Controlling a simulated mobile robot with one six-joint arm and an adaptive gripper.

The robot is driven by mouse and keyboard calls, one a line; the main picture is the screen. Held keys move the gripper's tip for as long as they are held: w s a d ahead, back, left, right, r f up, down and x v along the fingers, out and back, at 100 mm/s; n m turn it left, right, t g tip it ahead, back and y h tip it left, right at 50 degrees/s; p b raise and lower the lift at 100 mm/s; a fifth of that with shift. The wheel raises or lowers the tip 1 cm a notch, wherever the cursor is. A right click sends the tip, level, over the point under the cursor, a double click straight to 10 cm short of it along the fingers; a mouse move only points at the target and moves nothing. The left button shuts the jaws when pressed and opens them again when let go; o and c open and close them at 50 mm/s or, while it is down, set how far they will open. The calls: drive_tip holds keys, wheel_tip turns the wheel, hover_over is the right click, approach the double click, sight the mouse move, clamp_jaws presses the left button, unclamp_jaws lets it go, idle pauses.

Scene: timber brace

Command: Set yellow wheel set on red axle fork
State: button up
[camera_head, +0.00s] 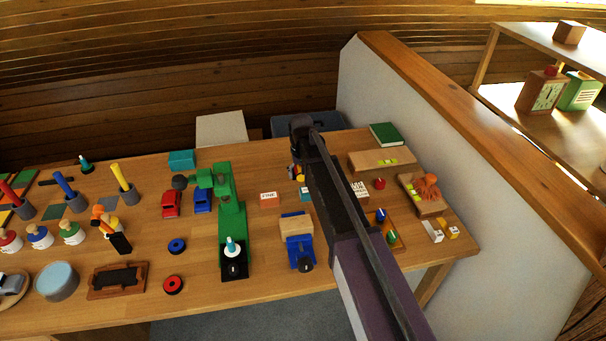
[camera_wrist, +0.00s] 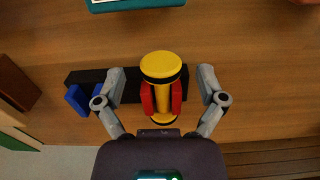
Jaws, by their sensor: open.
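The yellow wheel set (camera_wrist: 161,66) is in the middle of the wrist view, with one wheel toward the top and the other toward the bottom. The red axle fork (camera_wrist: 177,98) shows as red parts on both sides of the yellow axle, over a dark bar (camera_wrist: 88,75). The wheel set appears to lie between these red parts; whether it is fully seated I cannot tell. My gripper (camera_wrist: 161,74) is open, with one finger on each side of the wheel set and visible gaps to both. In the head view my arm hides most of this spot.
A teal block (camera_wrist: 135,3) lies at the top of the wrist view. In the head view, a green stand (camera_head: 233,220) and blue vehicle (camera_head: 298,248) are nearby on the crowded table (camera_head: 140,255).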

drive_tip(key=shift+f, duration=0.15)
idle(0.5)
clamp_jaws()
